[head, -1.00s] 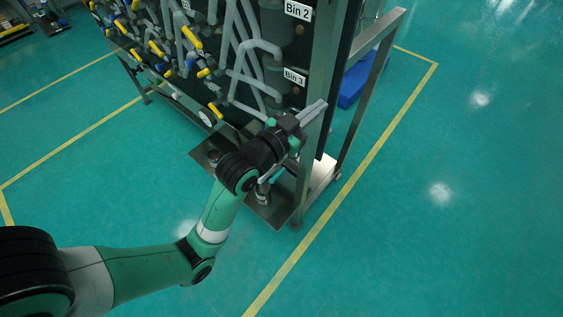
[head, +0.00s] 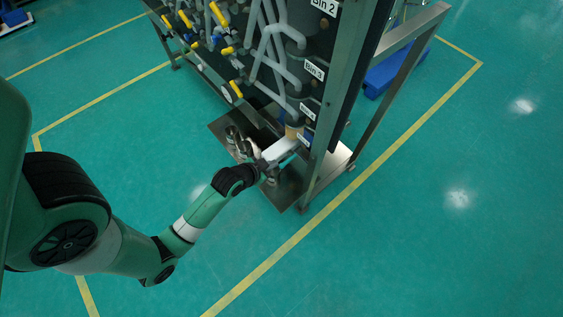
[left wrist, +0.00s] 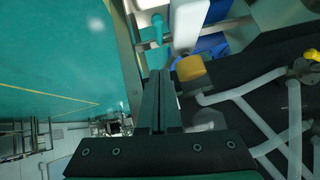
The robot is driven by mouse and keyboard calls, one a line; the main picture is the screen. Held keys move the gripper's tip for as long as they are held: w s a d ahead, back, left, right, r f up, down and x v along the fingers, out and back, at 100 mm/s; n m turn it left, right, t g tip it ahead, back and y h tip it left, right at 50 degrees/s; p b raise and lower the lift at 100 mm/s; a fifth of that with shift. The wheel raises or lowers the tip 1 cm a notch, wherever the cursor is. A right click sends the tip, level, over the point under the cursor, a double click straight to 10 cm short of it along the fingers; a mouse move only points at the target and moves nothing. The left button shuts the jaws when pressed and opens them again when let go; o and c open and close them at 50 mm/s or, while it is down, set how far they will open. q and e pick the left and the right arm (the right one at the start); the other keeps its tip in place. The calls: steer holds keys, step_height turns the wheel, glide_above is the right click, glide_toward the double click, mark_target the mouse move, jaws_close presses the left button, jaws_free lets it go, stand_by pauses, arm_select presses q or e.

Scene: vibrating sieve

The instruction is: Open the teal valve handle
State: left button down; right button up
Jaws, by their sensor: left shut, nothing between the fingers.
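The teal valve handle (head: 289,160) is low on the front corner of the pipe rack, beside a white block-like part (head: 281,150). In the left wrist view the teal handle (left wrist: 157,27) lies just beyond my fingertips, with the white part (left wrist: 189,24) to its right. My left gripper (head: 262,164) is close to the handle and looks apart from it. In the left wrist view its two dark fingers (left wrist: 160,74) are together with nothing between them. My right gripper is not in view.
An orange-yellow cylinder (left wrist: 191,68) is right of my fingertips. Grey pipes (head: 278,50) with yellow handles fill the rack above. A metal plate (head: 288,195) lies low under the rack corner. A steel upright (head: 345,85) stands on the right. The teal floor in front is clear.

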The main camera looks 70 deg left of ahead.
arm_select(q)
steer(key=b, duration=0.6)
glide_above(287, 161)
steer(key=s+d, duration=0.2)
step_height(287, 161, down, 7)
steer(key=f+b, duration=0.1)
steer(key=f, duration=0.1)
steer(key=f+b, duration=0.1)
steer(key=shift+s+a+f+b, duration=0.1)
steer(key=shift+a+f+b, duration=0.15)
steer(key=shift+f+b, duration=0.1)
steer(key=shift+s+f+t+b, duration=0.1)
steer(key=shift+f+t+b, duration=0.15)
steer(key=shift+t+b, duration=0.15)
